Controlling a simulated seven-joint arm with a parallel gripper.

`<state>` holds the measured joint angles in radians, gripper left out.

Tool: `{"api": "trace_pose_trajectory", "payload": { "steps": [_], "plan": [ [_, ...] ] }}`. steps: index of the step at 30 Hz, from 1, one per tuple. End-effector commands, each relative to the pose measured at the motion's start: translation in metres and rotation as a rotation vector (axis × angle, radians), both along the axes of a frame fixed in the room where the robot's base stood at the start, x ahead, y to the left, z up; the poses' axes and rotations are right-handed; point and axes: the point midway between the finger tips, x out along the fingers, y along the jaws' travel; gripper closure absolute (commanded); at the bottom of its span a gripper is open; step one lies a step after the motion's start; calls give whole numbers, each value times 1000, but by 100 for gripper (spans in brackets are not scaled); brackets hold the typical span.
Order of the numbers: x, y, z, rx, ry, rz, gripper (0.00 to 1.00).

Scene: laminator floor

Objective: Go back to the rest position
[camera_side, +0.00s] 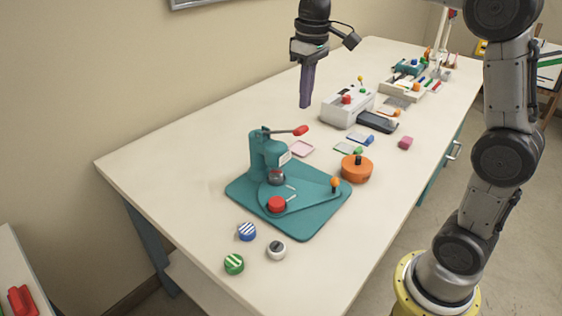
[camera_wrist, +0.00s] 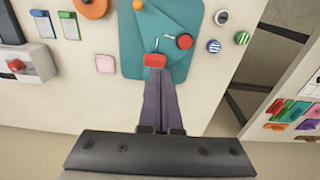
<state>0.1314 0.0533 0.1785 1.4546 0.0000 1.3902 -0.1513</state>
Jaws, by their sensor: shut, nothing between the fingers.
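My gripper (camera_side: 306,104) hangs above the far side of the table (camera_side: 190,150), pointing down, with its long dark fingers together and nothing held. In the wrist view the shut fingers (camera_wrist: 160,88) reach toward the red lever knob (camera_wrist: 154,61) of the teal press. The gripper is well above the table in the side view, apart from everything on it. The teal press (camera_side: 262,155) stands on a teal base with a red button and an orange knob.
Blue, green and white striped or plain round pieces (camera_side: 247,231) lie in front of the press. An orange round tool (camera_side: 356,170) sits to its right. A white laminator (camera_side: 347,106) and trays (camera_side: 408,85) stand farther back. The air around my gripper is clear.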

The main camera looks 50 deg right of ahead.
Motion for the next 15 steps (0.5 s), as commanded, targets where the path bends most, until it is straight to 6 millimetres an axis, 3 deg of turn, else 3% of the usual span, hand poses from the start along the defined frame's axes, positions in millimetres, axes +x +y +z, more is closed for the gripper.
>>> {"api": "trace_pose_trajectory", "payload": {
  "steps": [3,7,11,15],
  "plan": [
    [-38,15,27,-8,-70,26,100],
    [-87,29,37,-14,-153,45,100],
    [-134,39,30,-14,-239,50,100],
    [-180,47,7,-9,-327,46,100]
  ]
}}
